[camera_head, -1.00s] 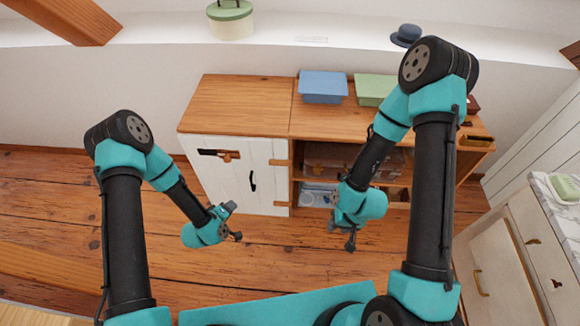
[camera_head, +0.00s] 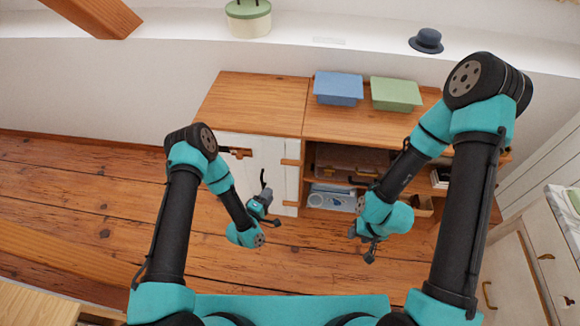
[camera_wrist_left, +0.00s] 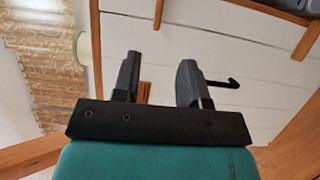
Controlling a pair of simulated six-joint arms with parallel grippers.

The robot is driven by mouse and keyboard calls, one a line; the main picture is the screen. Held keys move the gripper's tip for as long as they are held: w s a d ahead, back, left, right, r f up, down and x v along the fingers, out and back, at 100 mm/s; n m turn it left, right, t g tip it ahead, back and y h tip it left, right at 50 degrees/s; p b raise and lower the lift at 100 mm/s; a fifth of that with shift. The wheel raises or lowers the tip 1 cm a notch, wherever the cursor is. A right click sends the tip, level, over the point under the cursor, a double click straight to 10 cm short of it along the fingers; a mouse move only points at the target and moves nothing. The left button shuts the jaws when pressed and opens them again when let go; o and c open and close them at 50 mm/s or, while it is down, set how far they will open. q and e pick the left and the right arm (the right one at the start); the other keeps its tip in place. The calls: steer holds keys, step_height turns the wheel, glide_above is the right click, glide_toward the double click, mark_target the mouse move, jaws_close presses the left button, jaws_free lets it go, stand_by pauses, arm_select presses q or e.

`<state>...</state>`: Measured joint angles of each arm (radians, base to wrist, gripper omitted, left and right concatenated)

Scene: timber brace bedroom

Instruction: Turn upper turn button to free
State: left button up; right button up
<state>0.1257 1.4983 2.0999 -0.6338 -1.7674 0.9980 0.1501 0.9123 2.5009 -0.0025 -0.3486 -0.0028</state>
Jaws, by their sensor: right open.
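The upper turn button (camera_head: 240,153) is a small wooden piece at the top left of the white cabinet door (camera_head: 285,182). A small wooden piece (camera_wrist_left: 145,92) also shows between my fingers in the left wrist view; I cannot tell if it is the button. A black curved handle (camera_head: 263,178) is on the door, and the handle is beside my right-hand finger in the wrist view (camera_wrist_left: 222,82). My left gripper (camera_head: 272,207) is open and empty in front of the door, below and right of the button. My right gripper (camera_head: 362,246) is open and empty before the open shelves.
The wooden cabinet top (camera_head: 255,102) carries a blue box (camera_head: 338,88) and a green box (camera_head: 396,94). Open shelves (camera_head: 345,160) hold several items. A pale drawer unit (camera_head: 530,265) stands at the right. Wooden floor (camera_head: 80,185) is clear at the left.

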mark_target(290, 165)
arm_select(q)
steer(key=x, duration=1.7)
steer(key=shift+c, duration=0.3)
jaws_close()
